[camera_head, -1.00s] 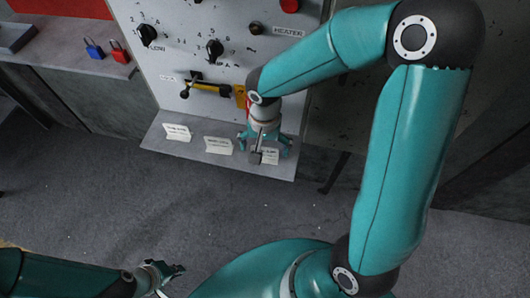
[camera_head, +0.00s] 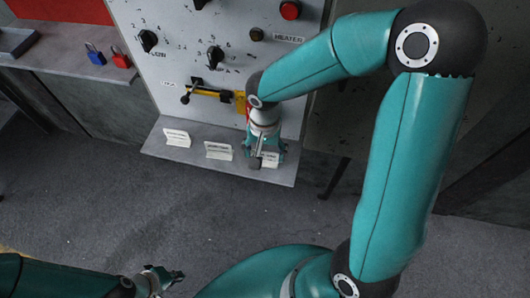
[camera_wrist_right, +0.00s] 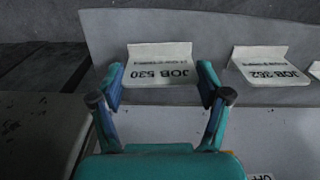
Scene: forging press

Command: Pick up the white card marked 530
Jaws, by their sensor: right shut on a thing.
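The white card marked JOB 530 (camera_wrist_right: 160,68) stands on the grey shelf, its print upside down in the right wrist view. My right gripper (camera_wrist_right: 160,84) has one finger at each end of this card and is shut on it. In the head view the right gripper (camera_head: 263,152) is at the right end of the shelf and hides much of the card (camera_head: 271,160). The card still appears to be at shelf level. My left gripper (camera_head: 164,279) is at the bottom left, away from the shelf, with its fingers apart and empty.
Behind are a yellow-handled lever (camera_head: 208,94), knobs, a red button (camera_head: 290,10) and padlocks (camera_head: 95,54).

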